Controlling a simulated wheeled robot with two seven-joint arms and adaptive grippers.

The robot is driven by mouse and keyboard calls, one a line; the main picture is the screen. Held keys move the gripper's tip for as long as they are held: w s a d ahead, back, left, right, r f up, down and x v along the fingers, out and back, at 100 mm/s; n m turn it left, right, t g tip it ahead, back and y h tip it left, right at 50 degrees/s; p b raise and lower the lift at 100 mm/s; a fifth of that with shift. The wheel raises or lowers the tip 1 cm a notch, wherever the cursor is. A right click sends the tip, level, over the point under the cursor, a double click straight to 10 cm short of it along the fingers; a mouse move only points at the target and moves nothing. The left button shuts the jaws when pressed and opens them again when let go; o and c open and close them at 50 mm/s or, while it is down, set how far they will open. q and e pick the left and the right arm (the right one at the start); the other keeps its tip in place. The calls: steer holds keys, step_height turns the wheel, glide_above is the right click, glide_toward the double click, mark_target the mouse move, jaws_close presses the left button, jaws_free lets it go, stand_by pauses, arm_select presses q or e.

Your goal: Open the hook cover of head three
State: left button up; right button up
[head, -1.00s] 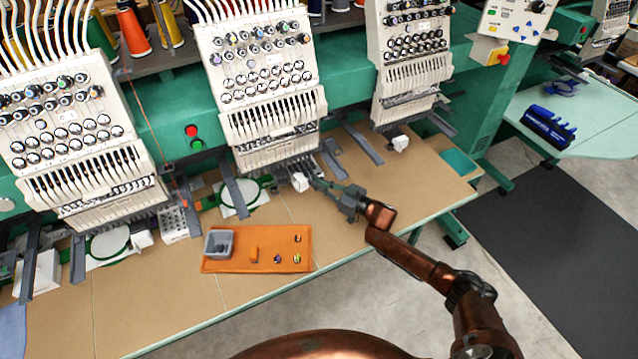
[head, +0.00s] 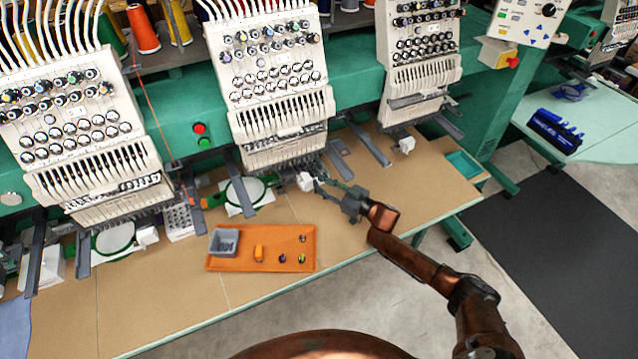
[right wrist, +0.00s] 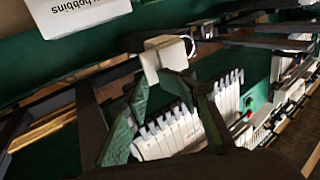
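Three embroidery heads show in the head view: a left one (head: 75,120), a middle one (head: 268,75) and a right one (head: 418,50). A small white block-like hook cover (head: 305,182) sits low under the middle head. My right gripper (head: 322,185) reaches it from the right, its fingers apart. In the right wrist view the white cover (right wrist: 165,58) is at the tips of my green fingers (right wrist: 164,84); whether they touch it I cannot tell. Similar white covers show under the right head (head: 407,145) and the left head (head: 147,236). My left gripper is out of view.
An orange mat (head: 285,235) with a grey bin (head: 224,242) and several small items lies on the tan table. A green hoop (head: 246,193) and grey arms (head: 364,145) flank the middle head. The wrist view shows a white bobbins label (right wrist: 80,12). The table's front right is clear.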

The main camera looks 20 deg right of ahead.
steer(key=v, duration=1.2)
steer(key=shift+d, duration=0.1)
